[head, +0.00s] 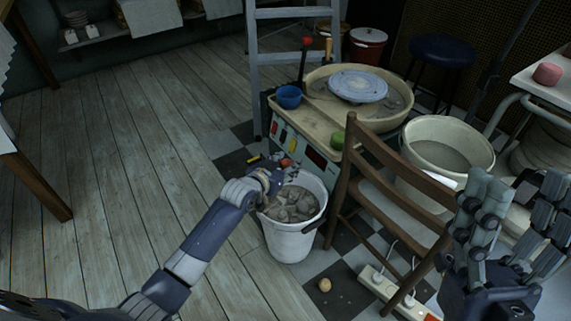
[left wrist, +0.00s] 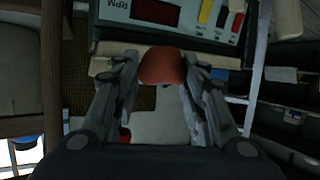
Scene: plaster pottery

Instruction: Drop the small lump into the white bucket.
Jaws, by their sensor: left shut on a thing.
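My left gripper (head: 276,172) is shut on a small reddish-brown lump (left wrist: 162,67), which sits between its fingertips in the left wrist view. In the head view the lump shows as a small red patch (head: 286,162) at the fingertips. The white bucket (head: 290,243) stands upright on the floor, with grey chunks (head: 292,205) inside. In the picture, my left gripper overlaps the bucket's back left rim; its exact height above it is hard to tell. My right gripper (head: 510,215) is at the right, with its fingers apart and nothing seen between them.
A wooden chair (head: 345,185) stands right beside the bucket. Behind is a potter's wheel (head: 325,115) with a control panel, a blue cup (head: 289,96) and a green lump (head: 337,140). A round beige piece (head: 324,285) and a power strip (head: 385,285) lie on the floor. The left floor is clear.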

